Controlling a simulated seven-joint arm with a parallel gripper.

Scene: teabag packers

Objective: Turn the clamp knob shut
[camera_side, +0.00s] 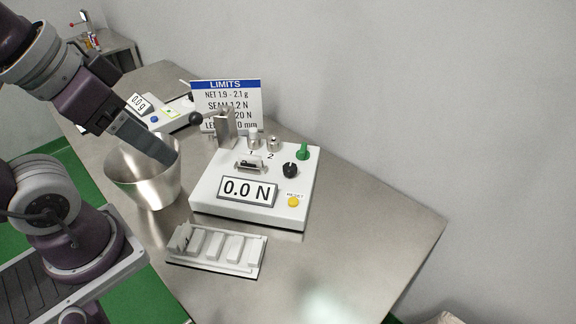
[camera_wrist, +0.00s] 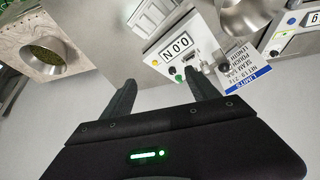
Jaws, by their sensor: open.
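The white force tester (camera_side: 232,215) stands on the steel table with its display reading 0.0 N. A black knob (camera_side: 290,170) and a green knob (camera_side: 303,152) sit on its right side; I cannot tell from labels which is the clamp knob. Two small metal posts marked 1 (camera_side: 253,141) and 2 (camera_side: 273,144) stand behind a small metal fixture (camera_side: 249,163). My gripper (camera_side: 168,156) is left of the tester, above the metal bucket, apart from the knobs. In the wrist view my gripper (camera_wrist: 163,84) is open and empty, and the tester (camera_wrist: 160,48) appears upside down beyond the fingers.
The metal bucket (camera_side: 140,183) stands left of the tester. A white slotted rack (camera_side: 218,250) lies in front. A scale (camera_side: 168,121) and a LIMITS sign (camera_side: 228,98) stand behind. A black-balled lever (camera_side: 196,118) juts left. The table's right side is clear.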

